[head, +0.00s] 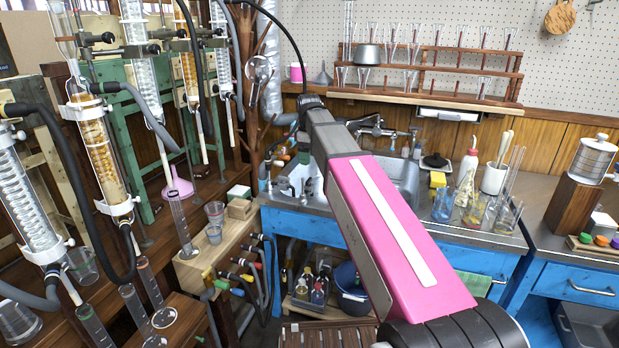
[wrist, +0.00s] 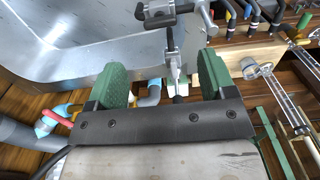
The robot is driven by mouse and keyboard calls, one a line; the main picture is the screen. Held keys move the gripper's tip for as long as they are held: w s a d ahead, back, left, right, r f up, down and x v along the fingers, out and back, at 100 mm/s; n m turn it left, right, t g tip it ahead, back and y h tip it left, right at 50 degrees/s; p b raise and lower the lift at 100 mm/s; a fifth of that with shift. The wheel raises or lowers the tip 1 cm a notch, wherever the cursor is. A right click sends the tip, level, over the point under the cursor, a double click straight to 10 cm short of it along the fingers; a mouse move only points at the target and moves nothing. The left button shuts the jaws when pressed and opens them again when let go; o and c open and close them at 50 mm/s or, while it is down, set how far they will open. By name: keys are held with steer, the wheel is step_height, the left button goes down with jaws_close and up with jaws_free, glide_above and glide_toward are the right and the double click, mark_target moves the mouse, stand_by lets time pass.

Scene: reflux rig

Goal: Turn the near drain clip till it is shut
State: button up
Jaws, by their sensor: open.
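My gripper (wrist: 161,80) shows in the wrist view with its two green fingers apart and nothing clearly held between them. A grey metal fitting (wrist: 172,45) stands in line with the gap, beyond the fingertips; I cannot tell whether it touches them. Several coloured hose ends (wrist: 235,16) also show at the top right of the wrist view. Which clip is the near one, and whether it is shut, I cannot tell.
The metal sink (head: 400,176) lies behind my pink arm, and its basin (wrist: 60,40) fills the upper left of the wrist view. Glass columns (head: 98,150) and hoses crowd the left. Glassware (head: 443,205) stands on the right counter. A blue bucket (head: 350,285) sits below.

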mark_target(309, 179)
step_height(309, 179, down, 9)
steer(key=shift+f, duration=0.1)
stand_by(0.4)
steer(key=c, duration=0.9)
